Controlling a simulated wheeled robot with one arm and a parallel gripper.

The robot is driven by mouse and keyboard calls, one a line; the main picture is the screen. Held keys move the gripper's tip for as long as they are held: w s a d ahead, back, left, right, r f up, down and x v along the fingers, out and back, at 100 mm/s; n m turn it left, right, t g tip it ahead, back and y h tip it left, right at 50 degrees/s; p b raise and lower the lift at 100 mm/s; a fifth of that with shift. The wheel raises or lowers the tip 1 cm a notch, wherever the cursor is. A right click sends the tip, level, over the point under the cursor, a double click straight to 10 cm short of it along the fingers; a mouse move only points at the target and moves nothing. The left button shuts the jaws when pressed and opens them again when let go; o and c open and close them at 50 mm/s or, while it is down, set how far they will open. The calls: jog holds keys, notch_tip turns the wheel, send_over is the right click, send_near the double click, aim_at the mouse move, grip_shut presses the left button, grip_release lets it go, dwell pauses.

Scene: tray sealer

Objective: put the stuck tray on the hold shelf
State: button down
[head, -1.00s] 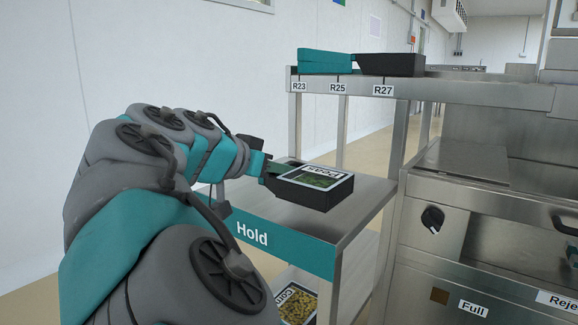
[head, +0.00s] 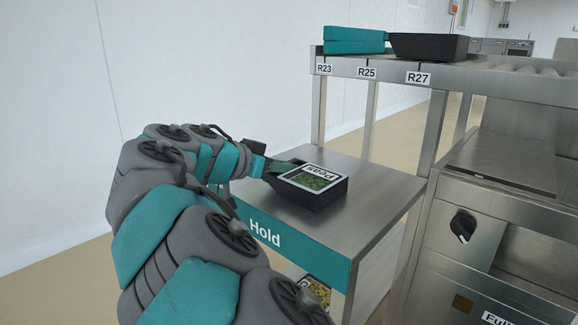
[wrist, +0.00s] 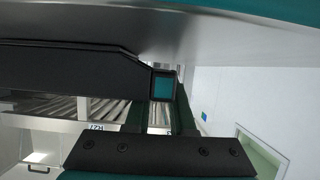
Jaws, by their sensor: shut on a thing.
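The black tray (head: 326,196) has a film lid with a "Peas" label and green contents. In the head view it is level over the top of the hold shelf (head: 375,180), which has a teal front strip reading "Hold". My gripper (head: 272,170) is shut on the tray's left end. In the wrist view the tray's dark side (wrist: 70,75) lies close to the grey shelf surface (wrist: 220,35), with my gripper's fingers (wrist: 163,112) at its end. I cannot tell whether the tray's underside touches the shelf.
Another tray with yellow contents (head: 317,290) sits on a lower level. A raised rack (head: 450,80) labelled R23, R25 and R27 holds a teal piece (head: 354,40) and a black tray (head: 430,46). A steel machine (head: 510,190) stands right. The shelf top right of the tray is clear.

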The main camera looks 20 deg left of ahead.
jog(key=c, duration=0.8)
grip_release()
jog(key=shift+o, duration=0.2)
jog(key=shift+s+a+r, duration=0.1)
jog(key=shift+s+r, duration=0.05)
jog(key=v, duration=1.1)
jog(key=shift+s+a+p, duration=0.15)
jog(key=shift+s+p, duration=0.15)
jog(key=shift+p, duration=0.05)
